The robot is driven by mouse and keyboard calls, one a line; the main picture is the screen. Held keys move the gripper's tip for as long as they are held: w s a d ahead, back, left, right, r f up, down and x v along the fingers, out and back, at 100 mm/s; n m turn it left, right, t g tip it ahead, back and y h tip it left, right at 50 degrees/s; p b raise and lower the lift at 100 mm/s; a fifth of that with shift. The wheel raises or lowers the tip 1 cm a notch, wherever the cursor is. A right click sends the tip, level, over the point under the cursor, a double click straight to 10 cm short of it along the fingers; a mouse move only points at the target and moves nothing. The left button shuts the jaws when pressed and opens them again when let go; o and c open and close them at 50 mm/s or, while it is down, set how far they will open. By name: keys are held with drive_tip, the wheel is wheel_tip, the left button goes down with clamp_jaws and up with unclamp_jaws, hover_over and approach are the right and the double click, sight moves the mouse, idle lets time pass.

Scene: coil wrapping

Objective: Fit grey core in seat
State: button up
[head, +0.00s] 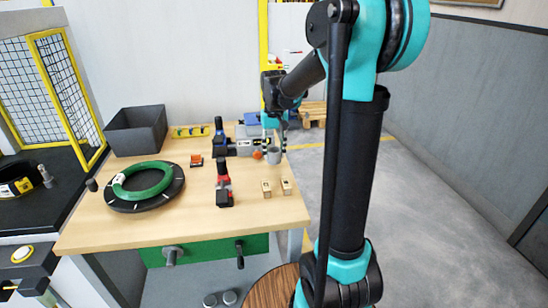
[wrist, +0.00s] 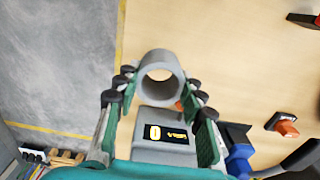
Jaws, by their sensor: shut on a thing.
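The grey core (head: 274,157), a short hollow cylinder, is near the table's back right corner in the head view. The wrist view shows the core (wrist: 160,63) end-on, with wood-coloured surface through its hole. My gripper (head: 274,146) points down with its fingers on both sides of the core; in the wrist view the gripper (wrist: 161,84) is shut on it. I cannot tell whether the core touches the table. I cannot make out a seat for the core.
The wooden table (head: 140,225) holds a green coil (head: 152,180) on a black round plate, a red-and-black tool (head: 223,185), two small wooden blocks (head: 267,188) and an orange item (head: 257,155) near the core. A dark bin (head: 137,130) stands at the back left. The table's front middle is clear.

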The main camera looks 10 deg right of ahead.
drive_tip(key=shift+f, duration=1.3)
drive_tip(key=shift+f, duration=0.1)
drive_tip(key=o, duration=1.1)
drive_tip(key=shift+o, duration=0.2)
wheel_tip(320, 180, up, 12)
